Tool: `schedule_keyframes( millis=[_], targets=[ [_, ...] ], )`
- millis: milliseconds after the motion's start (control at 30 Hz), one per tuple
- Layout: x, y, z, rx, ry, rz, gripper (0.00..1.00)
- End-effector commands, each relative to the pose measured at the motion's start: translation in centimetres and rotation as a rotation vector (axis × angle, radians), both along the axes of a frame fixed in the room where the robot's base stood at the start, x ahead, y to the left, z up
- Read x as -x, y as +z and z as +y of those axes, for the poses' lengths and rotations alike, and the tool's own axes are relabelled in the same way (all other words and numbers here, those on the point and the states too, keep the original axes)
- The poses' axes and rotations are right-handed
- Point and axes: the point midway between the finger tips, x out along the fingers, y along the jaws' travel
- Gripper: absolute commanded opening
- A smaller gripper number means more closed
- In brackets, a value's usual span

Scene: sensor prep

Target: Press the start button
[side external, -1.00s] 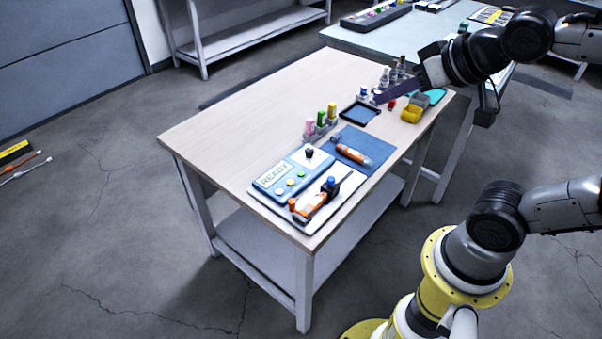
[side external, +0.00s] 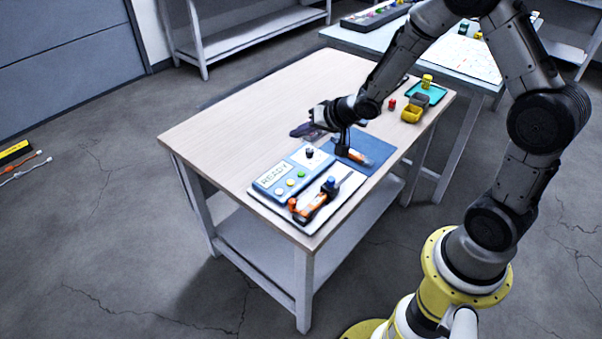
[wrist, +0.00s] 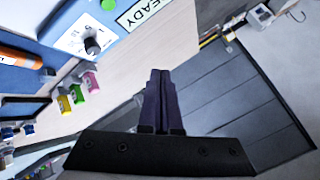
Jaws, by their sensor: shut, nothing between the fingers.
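A blue and white control panel (side external: 265,188) lies near the table's front corner, its display reading READY. It carries a white button (side external: 279,191), a yellow button (side external: 290,182), a green button (side external: 301,174) and a black knob (side external: 310,152). No start label is legible. My gripper (side external: 301,131) is shut and empty, above the table just behind the panel. In the wrist view my gripper (wrist: 160,72) points past the panel, with the green button (wrist: 108,4) at the top edge and the black knob (wrist: 92,45) to the left.
An orange device (side external: 358,156) lies on a blue mat (side external: 377,150), partly behind my wrist. An orange and black tool (side external: 318,200) lies right of the panel. The table's left part is clear.

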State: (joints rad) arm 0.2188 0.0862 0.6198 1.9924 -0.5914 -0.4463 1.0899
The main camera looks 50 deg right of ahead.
Motion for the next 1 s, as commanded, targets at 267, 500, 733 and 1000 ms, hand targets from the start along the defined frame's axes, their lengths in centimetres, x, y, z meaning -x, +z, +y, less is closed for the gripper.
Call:
schedule_keyframes(
  millis=[267,500,733,1000],
  targets=[
    [0.8,-2.4,-0.8,-0.01,-0.022,0.051,0.0],
    [0.8,-2.3,-0.8,-0.01,-0.022,0.05,0.0],
    [0.8,-3.3,-0.8,-0.01,-0.021,0.052,0.0],
    [0.9,-6.8,-0.8,-0.011,-0.023,0.054,0.0]
  ],
)
